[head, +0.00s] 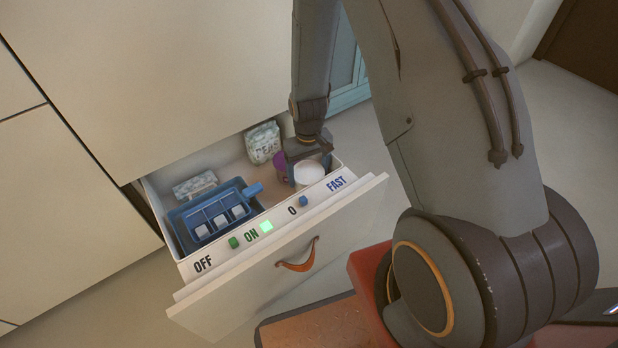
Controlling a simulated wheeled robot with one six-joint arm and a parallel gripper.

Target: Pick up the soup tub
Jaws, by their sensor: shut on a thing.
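The soup tub appears to be the round white tub (308,176) at the right end of the open drawer (343,176). Its label is not readable. My gripper (309,167) reaches down into the drawer from above, with its fingers at either side of the tub, shut on it. The tub is still low, within the drawer walls. Its lower part is hidden by the drawer front.
A purple item (280,162) is close to the left of my gripper. A bag marked PEAS (263,143) stands at the back. A blue compartment tray (206,216) and a pale packet (195,185) fill the left. The drawer front has a leather pull (298,264).

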